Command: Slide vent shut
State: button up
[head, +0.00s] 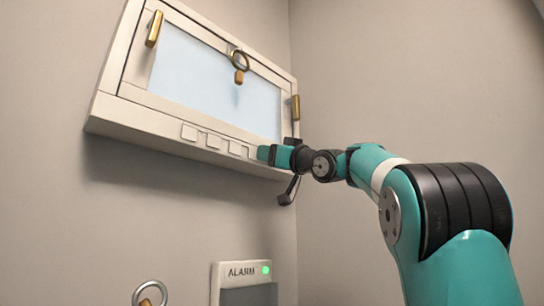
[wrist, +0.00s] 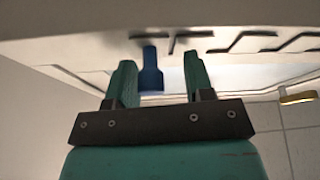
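The vent is a row of several square slots (head: 213,141) along the lower frame of a window high on the wall. In the wrist view the vent strip (wrist: 245,43) shows dark gaps beside its pale covers. A blue tab (wrist: 151,72) sticks out near the left end of this strip. My gripper (wrist: 160,62) is open, with the tab between its two green fingers, nearer the left one. I see no clear contact. In the head view my gripper (head: 266,153) is at the right end of the slots and hides the tab.
A dark lever (head: 288,190) hangs close to my wrist. Below are an alarm panel (head: 243,270) and another ring (head: 149,291).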

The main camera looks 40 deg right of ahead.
jog(key=shift+d, duration=0.15)
jog(key=shift+s+d+f+b, duration=0.1)
jog(key=shift+s+f+b, duration=0.25)
jog(key=shift+s+b, duration=0.1)
jog(key=b+v, duration=0.7)
jog(key=v, duration=0.9)
jog(key=shift+s, duration=0.2)
jog(key=shift+s, duration=0.1)
